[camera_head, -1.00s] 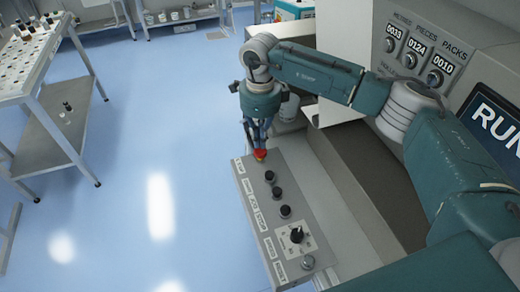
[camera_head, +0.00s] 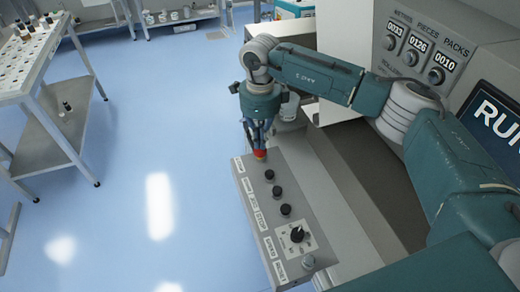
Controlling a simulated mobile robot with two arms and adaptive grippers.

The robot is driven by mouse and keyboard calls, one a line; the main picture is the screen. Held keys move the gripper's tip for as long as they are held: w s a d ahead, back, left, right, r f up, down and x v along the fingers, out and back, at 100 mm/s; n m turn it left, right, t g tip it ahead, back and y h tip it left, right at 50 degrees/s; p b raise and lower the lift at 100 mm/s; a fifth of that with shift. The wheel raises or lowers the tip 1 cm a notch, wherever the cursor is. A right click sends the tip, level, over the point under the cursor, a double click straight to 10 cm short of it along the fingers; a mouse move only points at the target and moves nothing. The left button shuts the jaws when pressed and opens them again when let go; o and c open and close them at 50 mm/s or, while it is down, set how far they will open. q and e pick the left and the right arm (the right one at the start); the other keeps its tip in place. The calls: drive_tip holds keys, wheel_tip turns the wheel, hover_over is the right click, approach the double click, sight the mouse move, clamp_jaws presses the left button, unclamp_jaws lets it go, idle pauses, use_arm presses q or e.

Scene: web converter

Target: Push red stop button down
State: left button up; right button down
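The red stop button (camera_head: 260,155) sits at the far end of the grey control panel (camera_head: 262,213). Only a small part of it shows; my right gripper covers the rest. My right gripper (camera_head: 259,146) points down with its fingertips at the button's top, seemingly touching it. The fingers look close together, but I cannot tell whether they are fully shut. I cannot tell how far down the button is. My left gripper is not in view.
Several black buttons (camera_head: 277,191) and a black rotary knob (camera_head: 298,234) stand on the panel nearer me. The machine with counters (camera_head: 417,43) and a RUN screen (camera_head: 497,115) is on the right. A shelf table (camera_head: 50,125) stands at left. Blue floor between is clear.

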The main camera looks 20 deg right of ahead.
drive_tip(key=shift+f+b, duration=0.9)
drive_tip(key=shift+f, duration=0.35)
drive_tip(key=shift+r, duration=0.1)
drive_tip(key=shift+r+p, duration=2.05)
drive_tip(key=shift+r, duration=1.95)
